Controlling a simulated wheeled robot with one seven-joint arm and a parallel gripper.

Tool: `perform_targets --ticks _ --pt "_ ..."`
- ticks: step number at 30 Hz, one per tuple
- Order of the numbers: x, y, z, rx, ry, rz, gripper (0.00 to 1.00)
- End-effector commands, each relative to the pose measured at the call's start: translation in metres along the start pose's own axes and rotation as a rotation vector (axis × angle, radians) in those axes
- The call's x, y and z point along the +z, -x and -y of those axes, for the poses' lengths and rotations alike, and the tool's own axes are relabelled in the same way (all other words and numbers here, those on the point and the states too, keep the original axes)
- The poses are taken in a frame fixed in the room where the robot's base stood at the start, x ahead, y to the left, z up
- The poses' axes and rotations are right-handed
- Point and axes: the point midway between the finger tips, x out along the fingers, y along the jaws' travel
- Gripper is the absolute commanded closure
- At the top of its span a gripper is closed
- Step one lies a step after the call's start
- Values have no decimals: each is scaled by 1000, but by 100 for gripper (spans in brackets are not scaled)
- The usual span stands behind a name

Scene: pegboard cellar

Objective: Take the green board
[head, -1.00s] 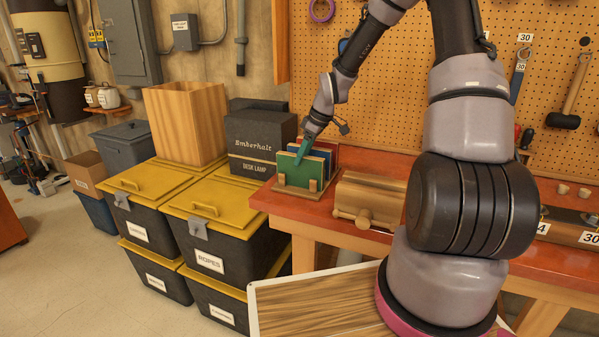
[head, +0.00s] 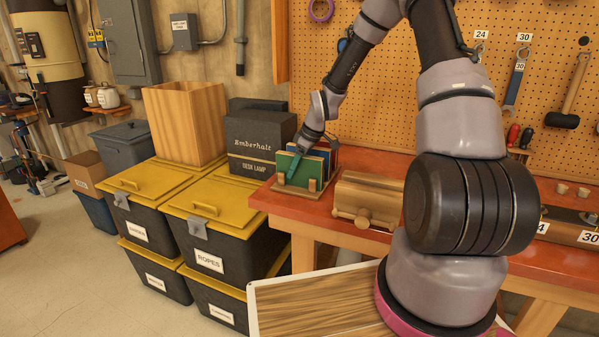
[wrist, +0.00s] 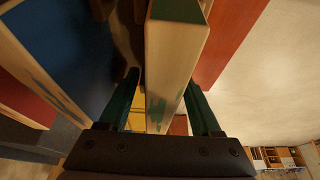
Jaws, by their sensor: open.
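The green board (head: 311,173) stands upright at the front of a small wooden rack (head: 286,190) on the red-topped bench. My gripper (head: 291,169) is at the board's upper left part, with its teal fingers pointing down. In the wrist view my gripper (wrist: 161,85) is open, one finger on each side of the green board (wrist: 172,60), whose pale edge faces the camera. I see gaps between the fingers and the board. A blue board (wrist: 65,50) stands beside it, outside the left finger, with a red board (wrist: 22,103) beyond.
A wooden roller-like block (head: 368,199) sits right of the rack. A dark desk lamp box (head: 260,145) stands behind left, beside an open wooden box (head: 187,122) on yellow-lidded bins (head: 215,205). A pegboard (head: 400,85) rises behind the bench.

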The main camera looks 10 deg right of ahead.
Motion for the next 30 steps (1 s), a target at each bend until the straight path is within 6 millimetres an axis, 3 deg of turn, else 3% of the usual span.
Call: perform_targets --ticks 14,15,20,30 --pt "1 -3 0 0 0 0 35" --pt "1 -3 0 0 0 0 39" --pt "1 -3 0 0 0 0 100" --pt "0 -2 0 1 1 -1 100"
